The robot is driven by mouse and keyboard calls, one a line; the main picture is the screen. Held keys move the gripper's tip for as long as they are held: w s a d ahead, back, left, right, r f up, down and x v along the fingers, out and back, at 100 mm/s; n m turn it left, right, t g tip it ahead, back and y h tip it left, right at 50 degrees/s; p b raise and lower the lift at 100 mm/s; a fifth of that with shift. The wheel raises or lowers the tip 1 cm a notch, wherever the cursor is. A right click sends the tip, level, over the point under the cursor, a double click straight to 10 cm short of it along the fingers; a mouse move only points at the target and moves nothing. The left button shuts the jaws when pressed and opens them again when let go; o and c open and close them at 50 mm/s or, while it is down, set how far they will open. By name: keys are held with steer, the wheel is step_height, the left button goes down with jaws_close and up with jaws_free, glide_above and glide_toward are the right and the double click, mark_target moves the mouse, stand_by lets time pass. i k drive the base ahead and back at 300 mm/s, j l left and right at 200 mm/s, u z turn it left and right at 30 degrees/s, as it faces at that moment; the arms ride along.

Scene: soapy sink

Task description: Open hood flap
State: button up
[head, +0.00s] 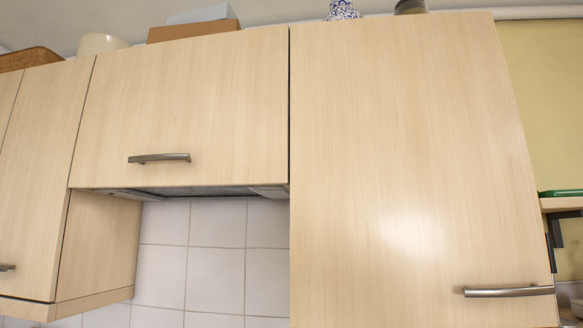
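The hood flap (200,95) is a light wood-grain panel in the upper middle-left of the head view. It is closed and flush with its neighbours. Its metal bar handle (159,158) runs level near its lower edge. Under the flap, the grey underside of the hood (200,191) shows as a thin strip. My gripper is not in the head view, so its state and distance from the flap do not show.
A tall cabinet door (410,150) with a handle (508,291) stands right of the flap. Closed cabinets (40,180) are on the left. White tiled wall (215,260) lies below. Boxes (195,30) and a patterned vase (343,10) sit on top.

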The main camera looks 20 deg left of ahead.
mark_target(210, 109)
steer(key=u, duration=1.35)
